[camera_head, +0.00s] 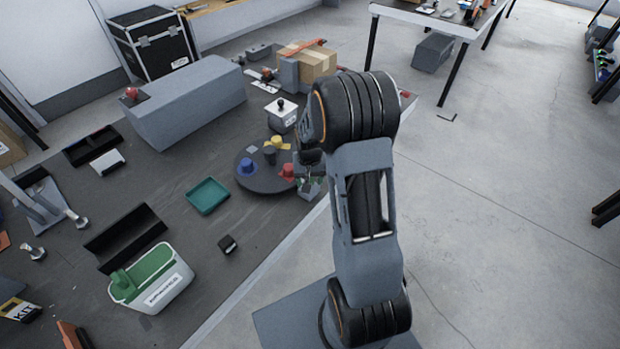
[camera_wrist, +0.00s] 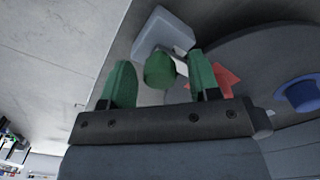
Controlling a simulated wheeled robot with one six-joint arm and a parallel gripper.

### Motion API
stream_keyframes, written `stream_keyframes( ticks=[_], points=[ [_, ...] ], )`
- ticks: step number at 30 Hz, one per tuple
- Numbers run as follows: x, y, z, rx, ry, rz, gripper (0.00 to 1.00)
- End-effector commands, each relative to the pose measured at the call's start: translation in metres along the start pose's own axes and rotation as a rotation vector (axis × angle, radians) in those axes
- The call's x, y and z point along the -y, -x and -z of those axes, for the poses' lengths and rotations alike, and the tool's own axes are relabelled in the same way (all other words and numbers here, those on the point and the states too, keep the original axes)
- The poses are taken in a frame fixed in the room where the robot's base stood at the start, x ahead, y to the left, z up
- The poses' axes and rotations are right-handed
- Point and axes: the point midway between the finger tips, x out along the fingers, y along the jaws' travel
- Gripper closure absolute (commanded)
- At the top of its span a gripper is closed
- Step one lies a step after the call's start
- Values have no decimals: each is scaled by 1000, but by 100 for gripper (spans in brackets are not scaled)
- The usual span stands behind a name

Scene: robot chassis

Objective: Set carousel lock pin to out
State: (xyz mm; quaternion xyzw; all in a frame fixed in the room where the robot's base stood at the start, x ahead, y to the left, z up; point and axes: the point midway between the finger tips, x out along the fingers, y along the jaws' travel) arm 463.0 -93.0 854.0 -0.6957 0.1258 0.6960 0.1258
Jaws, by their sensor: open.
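The round dark carousel (camera_head: 250,180) lies on the dark bench top and also fills the right of the wrist view (camera_wrist: 255,55). Beside its rim is a small grey block (camera_wrist: 170,28) with a round green knob (camera_wrist: 160,70), which looks like the lock pin. My gripper (camera_head: 311,183) is at the carousel's near right edge, its fingers partly hidden by my arm. In the wrist view, my gripper (camera_wrist: 161,60) is open. Its green fingers stand on either side of the knob, with gaps showing. I cannot tell how far the pin is out.
The carousel carries a blue piece (camera_head: 246,167), a red piece (camera_head: 287,171) and a yellow piece (camera_head: 277,142). A white box with a black knob (camera_head: 281,117) stands behind it. A teal tray (camera_head: 207,195) lies to its left. The bench edge runs close by on the right.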

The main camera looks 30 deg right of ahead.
Motion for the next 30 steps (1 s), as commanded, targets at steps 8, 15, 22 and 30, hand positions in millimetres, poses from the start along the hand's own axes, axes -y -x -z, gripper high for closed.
stream_keyframes(
  ticks=[8, 15, 22, 30],
  points=[
    [0, 0, 0, 0, 0, 0, 57],
    [0, 0, 0, 0, 1, 0, 80],
    [0, 0, 0, -1, 1, 0, 100],
    [-5, 0, -3, -1, 1, 0, 100]
  ],
)
